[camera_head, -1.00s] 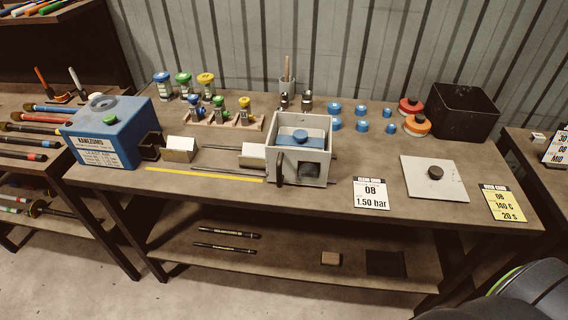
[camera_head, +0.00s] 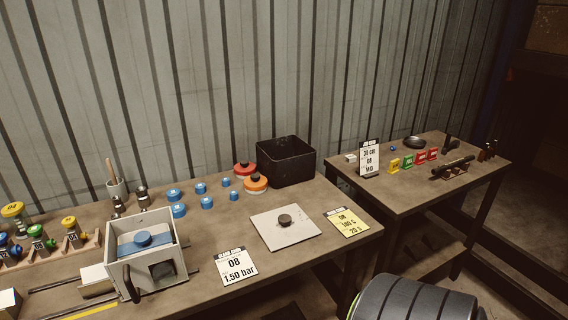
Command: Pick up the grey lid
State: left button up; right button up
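The grey lid (camera_head: 286,228) is a flat, light grey square plate with a dark round knob (camera_head: 285,220) in its middle. It lies flat on the workbench (camera_head: 200,283), near its right end, between the white card and the yellow card. Nothing touches its knob. Neither of my grippers shows in the head view, so I cannot see whether they are open or shut.
A grey box with a blue insert (camera_head: 149,268) stands left of the lid. A black bin (camera_head: 286,163), orange-red round pieces (camera_head: 256,182) and several blue caps (camera_head: 200,188) stand behind it. A white card (camera_head: 234,266) and a yellow card (camera_head: 346,222) flank it. Another table (camera_head: 400,198) stands right.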

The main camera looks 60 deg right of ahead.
aim_at(282, 226)
jog(key=z, duration=1.75)
